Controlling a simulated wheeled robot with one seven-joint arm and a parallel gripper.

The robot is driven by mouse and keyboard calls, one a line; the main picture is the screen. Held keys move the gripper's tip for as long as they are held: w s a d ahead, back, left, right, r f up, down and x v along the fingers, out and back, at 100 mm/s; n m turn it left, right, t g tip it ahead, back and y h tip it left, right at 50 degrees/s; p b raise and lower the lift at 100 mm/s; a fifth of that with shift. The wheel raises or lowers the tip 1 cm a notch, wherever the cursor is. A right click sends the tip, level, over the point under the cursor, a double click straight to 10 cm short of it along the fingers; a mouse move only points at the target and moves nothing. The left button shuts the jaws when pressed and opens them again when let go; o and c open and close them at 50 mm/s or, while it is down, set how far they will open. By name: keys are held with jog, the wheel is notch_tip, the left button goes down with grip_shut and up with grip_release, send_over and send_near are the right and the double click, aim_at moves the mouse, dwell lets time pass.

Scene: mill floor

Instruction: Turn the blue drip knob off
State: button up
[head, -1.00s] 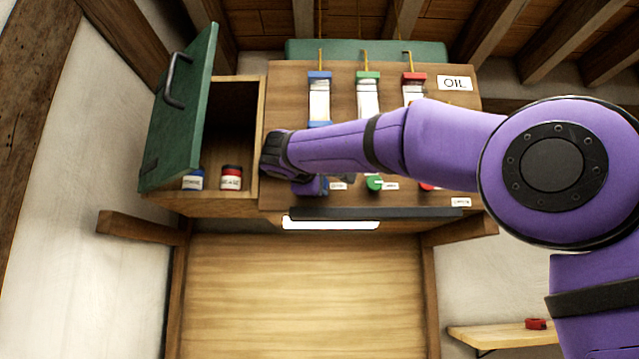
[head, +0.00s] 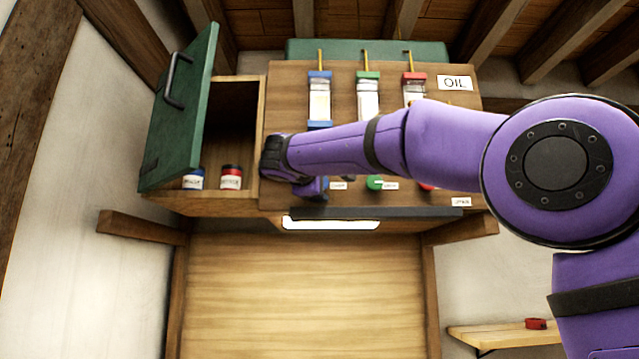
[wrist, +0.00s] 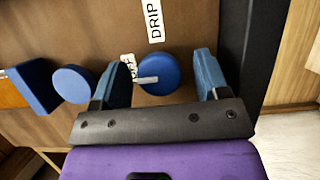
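The blue drip knob (wrist: 160,74) is a round blue disc with a pale pointer bar across its left half, in the middle of the wrist view on a brown wooden panel. A white DRIP label (wrist: 154,20) is just above it. My gripper (wrist: 162,80) is open, with one blue-grey finger on each side of the knob. A gap shows between the knob and each finger, so it is not gripped. In the head view my purple arm and hand cover most of the knob's area, and the fingertips are hidden.
A blue cylinder (wrist: 73,84) and a blue block (wrist: 38,86) are left of the knob. The oil panel (head: 290,100) also carries a green knob (head: 374,183) and glass oilers. An open green cabinet door (head: 180,110) and a shelf with small cans (head: 231,178) are at left.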

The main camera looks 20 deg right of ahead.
jog(key=v, duration=1.1)
jog(key=shift+d, duration=0.1)
dwell(0.4)
jog(key=s+d+f+m+g+y, duration=0.1)
jog(key=s+d+f+g+y, duration=0.1)
jog(key=s+d+f, duration=0.35)
jog(key=s+d+f+m+g+y, duration=0.1)
jog(key=s+d+f+g+y, duration=0.15)
jog(key=f, duration=0.65)
jog(key=s+d+f+m+g+y, duration=0.1)
jog(key=s+d+f+g, duration=0.1)
jog(key=s+d+f, duration=0.4)
jog(key=s+f+m+g+y, duration=0.1)
jog(key=s+f+m+y, duration=0.2)
jog(key=s+f, duration=0.4)
jog(key=s+f+m+g+y, duration=0.1)
jog(key=s+f+m+y, duration=0.2)
jog(key=s+f, duration=0.5)
notch_tip(320, 180, down, 7)
jog(key=shift+m, duration=0.5)
